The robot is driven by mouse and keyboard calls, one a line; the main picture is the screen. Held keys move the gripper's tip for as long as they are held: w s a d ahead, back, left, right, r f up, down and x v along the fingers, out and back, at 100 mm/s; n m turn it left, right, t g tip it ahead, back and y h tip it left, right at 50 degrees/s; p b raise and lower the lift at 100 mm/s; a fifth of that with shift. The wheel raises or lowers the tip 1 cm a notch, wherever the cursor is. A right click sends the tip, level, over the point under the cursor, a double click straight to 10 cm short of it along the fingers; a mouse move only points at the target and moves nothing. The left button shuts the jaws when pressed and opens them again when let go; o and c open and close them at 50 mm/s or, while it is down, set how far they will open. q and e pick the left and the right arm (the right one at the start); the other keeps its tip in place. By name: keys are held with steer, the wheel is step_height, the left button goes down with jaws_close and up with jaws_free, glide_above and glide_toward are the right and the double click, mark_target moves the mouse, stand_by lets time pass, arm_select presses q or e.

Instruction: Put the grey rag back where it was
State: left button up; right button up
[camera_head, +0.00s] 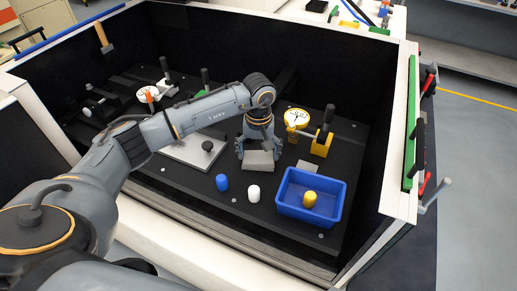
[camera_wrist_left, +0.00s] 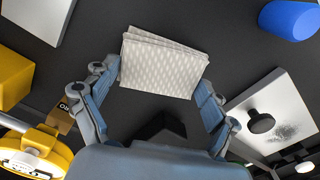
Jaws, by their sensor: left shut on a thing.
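The grey rag (camera_head: 258,161) is a folded, textured cloth block. In the left wrist view the rag (camera_wrist_left: 162,65) lies between the fingertips of my left gripper (camera_wrist_left: 160,82), with a finger against each side. In the head view my left gripper (camera_head: 258,150) points down over the black work surface and is shut on the rag. I cannot tell whether the rag touches the surface. My right gripper is not in view.
A blue cylinder (camera_head: 222,182) and a white cylinder (camera_head: 253,193) stand in front. A blue bin (camera_head: 338,206) holding a yellow cylinder (camera_head: 310,199) is at right. A yellow gauge device (camera_head: 321,145) stands behind it. A metal plate (camera_head: 185,152) with a black knob lies left. Dark walls enclose the surface.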

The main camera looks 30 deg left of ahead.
mark_target(259, 155)
arm_select(q)
steer(key=shift+f+b, duration=0.2)
steer(key=shift+b, duration=0.2)
steer(key=o, duration=0.8)
steer(key=shift+r, duration=0.1)
steer(key=shift+r+p, duration=0.1)
steer(key=shift+p, duration=0.2)
steer(key=shift+r, duration=0.2)
step_height(259, 155, up, 12)
steer(key=b, duration=0.3)
steer(key=shift+f, duration=0.15)
